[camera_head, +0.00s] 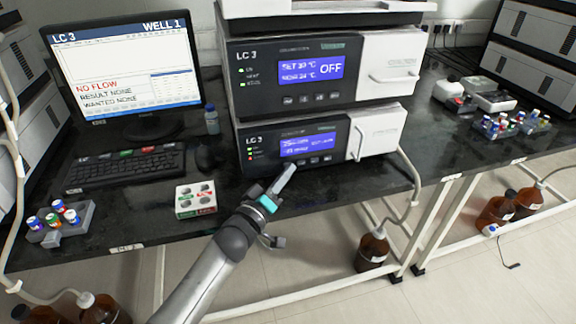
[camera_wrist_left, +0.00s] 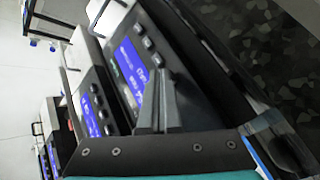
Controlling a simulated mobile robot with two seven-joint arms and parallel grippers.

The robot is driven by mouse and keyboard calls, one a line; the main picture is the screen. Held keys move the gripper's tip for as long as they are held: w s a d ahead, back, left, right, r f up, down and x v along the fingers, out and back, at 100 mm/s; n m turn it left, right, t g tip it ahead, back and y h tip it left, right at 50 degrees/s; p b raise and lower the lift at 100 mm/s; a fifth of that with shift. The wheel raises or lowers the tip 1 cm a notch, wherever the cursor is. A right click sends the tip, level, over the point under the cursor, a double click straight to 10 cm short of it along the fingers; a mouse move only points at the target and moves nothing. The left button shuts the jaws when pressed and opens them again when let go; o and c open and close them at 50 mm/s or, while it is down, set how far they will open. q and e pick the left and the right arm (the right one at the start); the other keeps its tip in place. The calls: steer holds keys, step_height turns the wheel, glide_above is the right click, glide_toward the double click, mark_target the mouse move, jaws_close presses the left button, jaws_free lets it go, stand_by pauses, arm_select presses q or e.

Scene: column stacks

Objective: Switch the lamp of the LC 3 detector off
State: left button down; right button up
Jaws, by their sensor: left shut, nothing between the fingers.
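The LC 3 stack has two dark-fronted units. The lower unit (camera_head: 268,150), which I take for the detector, has a lit blue display (camera_head: 308,145) with small text I cannot read well. A row of small buttons (camera_head: 315,160) lies below that display. In the left wrist view, a lit display (camera_wrist_left: 130,65) and dark buttons (camera_wrist_left: 146,42) show close to my fingers. My left gripper (camera_head: 291,168) is shut and empty, with its tips just in front of the lower unit's button row. I cannot tell whether they touch. My right gripper is not in view.
The upper unit (camera_head: 285,75) shows "OFF" on its display. A monitor (camera_head: 125,80) labelled LC 3 and a keyboard (camera_head: 125,167) stand left. A small white box (camera_head: 196,200) and a vial rack (camera_head: 62,222) sit near the bench's front edge. Brown bottles (camera_head: 372,251) stand below.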

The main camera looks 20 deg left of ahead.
arm_select(q)
steer(key=shift+w+a, duration=0.1)
steer(key=shift+w, duration=0.05)
stand_by(0.4)
steer(key=shift+s+d+r+p, duration=0.1)
steer(key=shift+s+d+p, duration=0.4)
steer(key=shift+s, duration=0.2)
steer(key=s+d, duration=0.1)
steer(key=s+p, duration=0.1)
steer(key=s+d+p, duration=0.1)
steer(key=s, duration=0.1)
steer(key=shift+s+d, duration=0.1)
steer(key=shift+d, duration=0.25)
stand_by(0.6)
